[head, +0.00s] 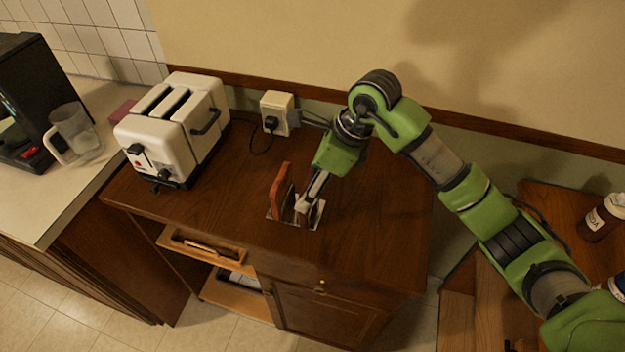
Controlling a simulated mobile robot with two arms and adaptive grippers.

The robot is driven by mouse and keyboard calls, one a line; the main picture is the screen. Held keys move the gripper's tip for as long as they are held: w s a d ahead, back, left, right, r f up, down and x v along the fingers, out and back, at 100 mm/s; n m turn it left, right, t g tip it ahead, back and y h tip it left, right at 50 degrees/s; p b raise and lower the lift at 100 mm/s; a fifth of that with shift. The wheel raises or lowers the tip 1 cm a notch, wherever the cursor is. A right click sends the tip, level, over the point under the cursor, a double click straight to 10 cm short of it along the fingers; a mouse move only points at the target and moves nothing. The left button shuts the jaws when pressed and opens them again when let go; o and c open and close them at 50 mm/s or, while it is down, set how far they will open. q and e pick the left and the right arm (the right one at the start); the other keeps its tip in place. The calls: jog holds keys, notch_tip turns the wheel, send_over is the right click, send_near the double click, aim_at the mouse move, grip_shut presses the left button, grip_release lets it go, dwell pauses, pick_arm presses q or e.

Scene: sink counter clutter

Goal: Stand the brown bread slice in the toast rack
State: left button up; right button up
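A small metal toast rack (315,220) stands on the wooden cabinet top. A reddish-brown slab (279,188), which looks like a bread slice, stands upright at the rack's left side. Another thin, darker upright shape is just right of it, partly hidden by my gripper; I cannot tell if it is a slice or part of the rack. My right gripper (303,205) points down at the rack, right of the reddish-brown slab. Its fingertips are small and partly hidden, so I cannot tell whether it is open or holds anything. My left gripper is out of view.
A white toaster (172,130) stands at the left of the cabinet top. A wall socket (277,113) with a plug is behind. A clear jug (75,134) and a black appliance (25,98) are on the left counter. The cabinet top right of the rack is clear.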

jog(key=o, duration=0.9)
jog(key=shift+o, duration=0.2)
jog(key=b+v, duration=0.3)
jog(key=v, duration=0.9)
jog(key=shift+r, duration=0.1)
